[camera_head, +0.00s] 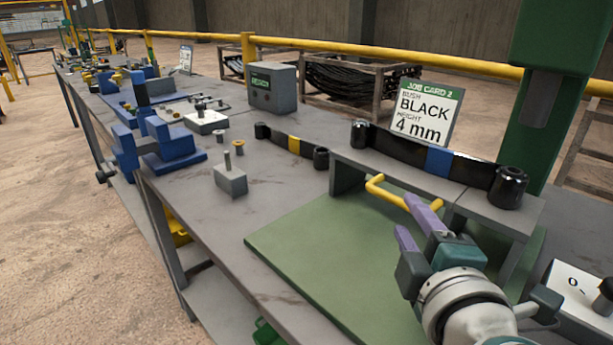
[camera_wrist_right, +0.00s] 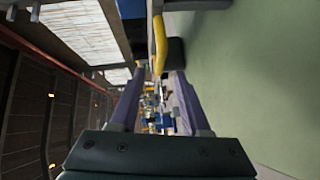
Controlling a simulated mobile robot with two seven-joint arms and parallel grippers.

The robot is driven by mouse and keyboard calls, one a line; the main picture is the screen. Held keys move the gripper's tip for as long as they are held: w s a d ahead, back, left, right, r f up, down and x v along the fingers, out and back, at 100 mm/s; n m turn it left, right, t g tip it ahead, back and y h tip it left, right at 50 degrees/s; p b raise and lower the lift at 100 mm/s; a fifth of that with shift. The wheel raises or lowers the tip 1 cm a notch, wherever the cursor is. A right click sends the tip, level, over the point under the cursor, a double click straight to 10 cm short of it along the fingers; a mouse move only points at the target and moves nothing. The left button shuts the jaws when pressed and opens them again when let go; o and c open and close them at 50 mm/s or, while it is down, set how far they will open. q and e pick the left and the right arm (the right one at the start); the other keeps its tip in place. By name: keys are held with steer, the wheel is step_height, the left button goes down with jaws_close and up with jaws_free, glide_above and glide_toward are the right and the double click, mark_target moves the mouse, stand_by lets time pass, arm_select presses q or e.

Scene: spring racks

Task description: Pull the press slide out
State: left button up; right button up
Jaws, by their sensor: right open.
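In the right wrist view the yellow handle (camera_wrist_right: 158,62) shows near the far ends of the fingers, roughly in line with the gap. I cannot tell whether they touch. My left gripper is not in view.
A black strip with a blue band (camera_head: 438,162) and black end rollers lies on the stand. A job card (camera_head: 428,108) reads BLACK, 4 mm. A green column (camera_head: 556,90) rises at right. A grey block with a pin (camera_head: 230,179) stands left of the mat. The mat's left part is clear.

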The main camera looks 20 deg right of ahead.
mark_target(398, 203)
steer(key=x, duration=0.6)
steer(key=shift+w+d, duration=0.2)
steer(key=shift+w, duration=0.15)
jaws_close()
stand_by(1.1)
